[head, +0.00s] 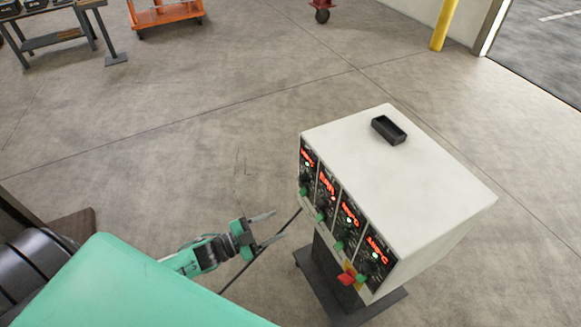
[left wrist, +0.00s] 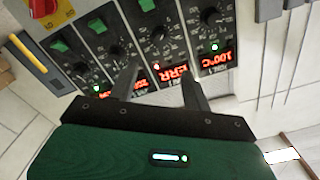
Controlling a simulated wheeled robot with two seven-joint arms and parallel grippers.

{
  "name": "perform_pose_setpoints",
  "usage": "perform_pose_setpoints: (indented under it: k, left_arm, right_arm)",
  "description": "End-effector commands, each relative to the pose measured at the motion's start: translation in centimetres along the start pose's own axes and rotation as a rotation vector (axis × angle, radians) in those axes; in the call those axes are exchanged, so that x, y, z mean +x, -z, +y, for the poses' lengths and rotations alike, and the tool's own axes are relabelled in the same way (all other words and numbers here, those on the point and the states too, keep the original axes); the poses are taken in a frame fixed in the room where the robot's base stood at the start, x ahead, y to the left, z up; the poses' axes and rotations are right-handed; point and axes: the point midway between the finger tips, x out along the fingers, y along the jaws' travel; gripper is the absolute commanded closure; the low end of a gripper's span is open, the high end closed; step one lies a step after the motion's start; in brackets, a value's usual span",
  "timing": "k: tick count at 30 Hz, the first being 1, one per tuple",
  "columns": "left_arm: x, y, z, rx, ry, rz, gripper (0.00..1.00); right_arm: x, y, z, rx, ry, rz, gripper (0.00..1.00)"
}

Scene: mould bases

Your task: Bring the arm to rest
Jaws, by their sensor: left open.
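My left gripper (head: 279,226) is open and empty in the head view, just left of the white control cabinet (head: 400,180). Its fingers (left wrist: 160,82) point at the cabinet's front panel in the left wrist view, with a gap between them. The panel shows several black controller modules (left wrist: 150,40) with red displays, knobs and green switches. One display reads ERR and another reads 100°C. I cannot tell whether the fingers touch the panel. A red switch (head: 347,278) sits low on the panel. My right gripper is not in view.
A small black tray (head: 388,130) lies on top of the cabinet, which stands on a dark pedestal (head: 335,290). A dark cable (head: 245,272) runs behind my gripper. A workbench (head: 55,38), an orange cart (head: 165,15) and a yellow post (head: 444,25) stand farther back. Open floor lies between.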

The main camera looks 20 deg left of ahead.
Motion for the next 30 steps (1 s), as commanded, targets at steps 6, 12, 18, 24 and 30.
perform_pose_setpoints:
  k: [6,12,18,24,30]
  left_arm:
    - [-0.1,-0.6,0.1,-0.006,0.005,-0.017,0.51]
    - [-2.2,-8.7,2.2,-0.092,0.061,-0.250,0.51]
    - [-8.8,-20.3,9.7,-0.267,0.112,-0.649,0.51]
    - [-17.3,-26.6,20.8,-0.456,0.103,-1.019,0.51]
    - [-25.2,-27.4,32.8,-0.632,0.042,-1.330,0.51]
  right_arm:
    - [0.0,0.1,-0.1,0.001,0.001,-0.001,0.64]
    - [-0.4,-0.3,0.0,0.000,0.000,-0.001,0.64]
    - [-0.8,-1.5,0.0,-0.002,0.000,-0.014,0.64]
    - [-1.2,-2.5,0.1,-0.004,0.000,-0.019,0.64]
    - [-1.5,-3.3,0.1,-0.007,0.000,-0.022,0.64]
